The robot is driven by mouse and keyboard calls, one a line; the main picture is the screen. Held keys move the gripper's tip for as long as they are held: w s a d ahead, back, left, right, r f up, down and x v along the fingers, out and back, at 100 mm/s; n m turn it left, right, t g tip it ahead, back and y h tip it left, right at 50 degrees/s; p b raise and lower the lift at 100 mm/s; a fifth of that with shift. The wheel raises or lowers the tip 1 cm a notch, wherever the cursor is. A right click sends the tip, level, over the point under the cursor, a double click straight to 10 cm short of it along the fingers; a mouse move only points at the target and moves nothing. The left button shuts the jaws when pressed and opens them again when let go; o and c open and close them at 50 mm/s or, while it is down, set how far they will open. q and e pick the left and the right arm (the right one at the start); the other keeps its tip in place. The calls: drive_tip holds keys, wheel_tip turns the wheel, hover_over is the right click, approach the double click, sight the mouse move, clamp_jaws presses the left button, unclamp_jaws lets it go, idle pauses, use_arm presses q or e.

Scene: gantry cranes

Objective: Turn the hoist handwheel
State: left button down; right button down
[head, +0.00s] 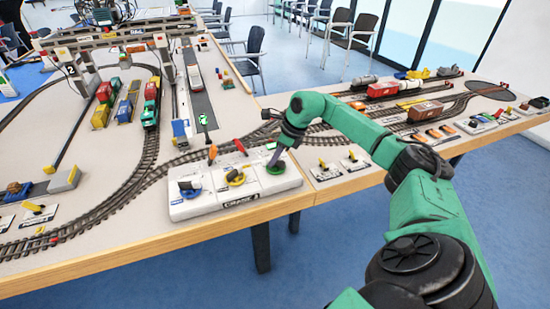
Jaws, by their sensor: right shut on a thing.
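A white crane control box (212,209) stands at the front edge of the table. On its top are a blue handwheel (190,189), a yellow handwheel (236,178) and a green handwheel (276,168). The labels are too small to tell which one is the hoist. My right gripper (276,160) points down at the green handwheel on the right end of the box and is shut on it. The gripper hides part of this wheel. My left gripper is not in view.
Red-tipped levers (240,146) stand on the box behind the wheels. A gantry crane (120,40) spans the tracks at the back left, above toy wagons (150,105). Small switch plates (355,162) lie right of the box. More trains (425,110) stand on the right table.

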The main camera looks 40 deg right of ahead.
drive_tip(key=shift+r, duration=0.1)
drive_tip(key=c, duration=0.9)
unclamp_jaws()
drive_tip(key=v, duration=1.4)
drive_tip(key=shift+s+r, duration=0.1)
drive_tip(key=shift+r, duration=0.15)
